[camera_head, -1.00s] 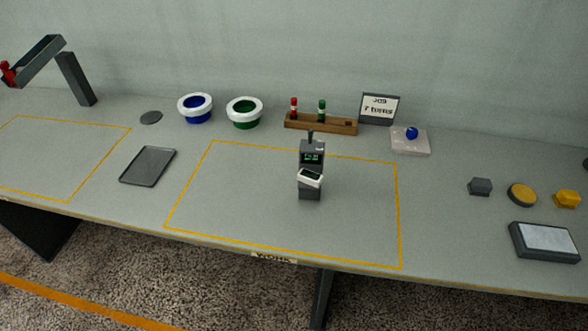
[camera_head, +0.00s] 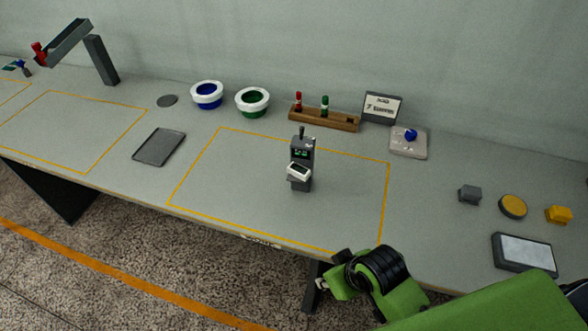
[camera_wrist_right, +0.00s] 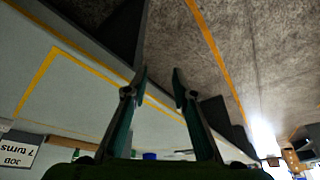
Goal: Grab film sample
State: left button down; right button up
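No object in view is clearly marked as a film sample. A pale flat block with a blue knob (camera_head: 408,142) sits at the back right. A dark tray with a pale, whitish top (camera_head: 524,254) sits at the front right. My right arm comes in from the lower right of the head view, in front of the table edge. The right wrist view shows my right gripper (camera_wrist_right: 160,82) open, its two fingers apart with nothing between them. My left gripper is not in view.
A small dark device with a screen (camera_head: 301,165) stands inside the middle yellow outline. A blue-lined bowl (camera_head: 207,95), a green-lined bowl (camera_head: 252,102), a wooden rack (camera_head: 330,119) and a job sign (camera_head: 382,107) stand behind. An empty dark tray (camera_head: 159,147) lies left.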

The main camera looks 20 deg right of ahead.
jog(key=w+a+r+n+y, duration=0.1)
jog(key=w+a+r+n, duration=0.1)
jog(key=w+a+r, duration=0.35)
jog(key=n, duration=0.3)
send_near(308, 174)
jog(key=shift+g, duration=0.3)
jog(key=p+x, duration=0.1)
jog(key=x, duration=0.1)
jog(key=p+x, duration=0.2)
jog(key=x, duration=0.1)
jog(key=p+x, duration=0.1)
jog(key=x, duration=0.2)
jog(key=shift+w+p, duration=0.35)
jog(key=shift+w, duration=0.05)
jog(key=shift+w+f, duration=0.1)
jog(key=shift+f, duration=0.2)
jog(key=c, duration=0.5)
